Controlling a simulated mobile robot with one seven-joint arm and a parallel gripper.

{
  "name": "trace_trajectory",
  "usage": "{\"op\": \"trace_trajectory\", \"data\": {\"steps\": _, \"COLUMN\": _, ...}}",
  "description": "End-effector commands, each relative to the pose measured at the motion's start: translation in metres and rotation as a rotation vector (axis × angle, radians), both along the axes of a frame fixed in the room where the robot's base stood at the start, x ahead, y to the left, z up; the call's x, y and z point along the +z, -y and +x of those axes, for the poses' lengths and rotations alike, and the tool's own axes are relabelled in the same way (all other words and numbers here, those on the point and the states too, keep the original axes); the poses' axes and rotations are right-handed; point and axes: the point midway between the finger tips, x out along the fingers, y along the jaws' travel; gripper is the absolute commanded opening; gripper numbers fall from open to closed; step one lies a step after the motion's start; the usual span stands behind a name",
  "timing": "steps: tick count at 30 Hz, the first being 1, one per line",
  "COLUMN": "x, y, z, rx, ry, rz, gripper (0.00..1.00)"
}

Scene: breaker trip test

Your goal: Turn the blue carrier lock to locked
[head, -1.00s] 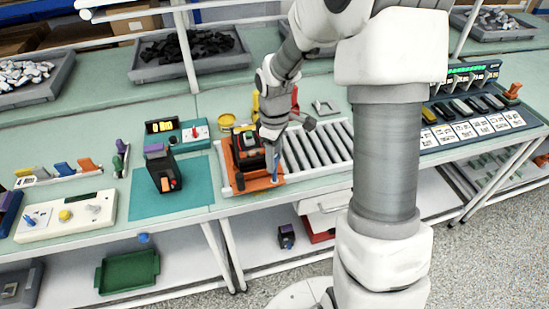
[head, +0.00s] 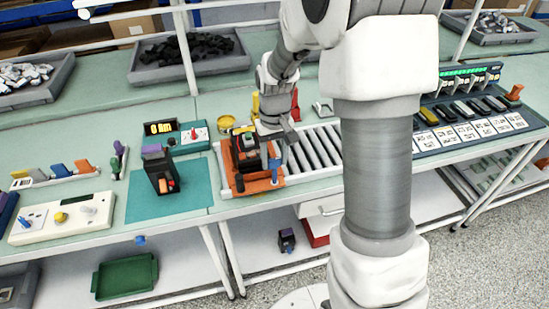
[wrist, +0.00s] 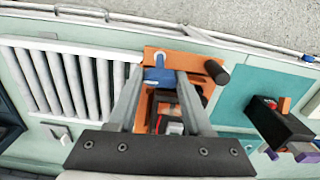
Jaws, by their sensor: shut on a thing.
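The blue carrier lock (head: 274,170) is a small blue handle at the front right of the orange carrier (head: 238,178). The carrier sits at the left end of the roller track and holds a black device (head: 246,152). In the wrist view the blue lock (wrist: 160,76) lies between my two fingertips. My gripper (wrist: 159,72) is shut on it. In the head view my gripper (head: 276,146) comes down over the carrier's right side, and the fingertips are hard to make out.
The roller track (head: 322,150) runs right from the carrier. A teal mat (head: 140,207) with a black device (head: 161,176) lies to the left. A dark knob (wrist: 217,75) stands near my right finger in the wrist view. A yellow round container (head: 227,123) is behind.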

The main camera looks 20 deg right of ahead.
Motion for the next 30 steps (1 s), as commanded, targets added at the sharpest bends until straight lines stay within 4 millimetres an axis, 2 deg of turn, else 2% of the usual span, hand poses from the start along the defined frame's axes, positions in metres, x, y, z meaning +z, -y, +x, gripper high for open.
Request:
{"op": "trace_trajectory", "data": {"steps": 9, "x": 0.0010, "y": -0.0001, "z": 0.0007, "rx": -0.080, "ry": 0.002, "rz": 0.000, "gripper": 0.00}}
{"op": "trace_trajectory", "data": {"steps": 22, "x": 0.0011, "y": 0.0000, "z": 0.0008, "rx": -0.088, "ry": 0.003, "rz": 0.000, "gripper": 0.00}}
{"op": "trace_trajectory", "data": {"steps": 23, "x": 0.0011, "y": 0.0000, "z": 0.0008, "rx": -0.088, "ry": 0.003, "rz": 0.000, "gripper": 0.54}}
{"op": "trace_trajectory", "data": {"steps": 27, "x": 0.0009, "y": 0.0001, "z": 0.0006, "rx": -0.087, "ry": 0.002, "rz": 0.000, "gripper": 0.79}}
{"op": "trace_trajectory", "data": {"steps": 30, "x": 0.0006, "y": 0.0001, "z": 0.0004, "rx": -0.087, "ry": 0.001, "rz": 0.000, "gripper": 0.80}}
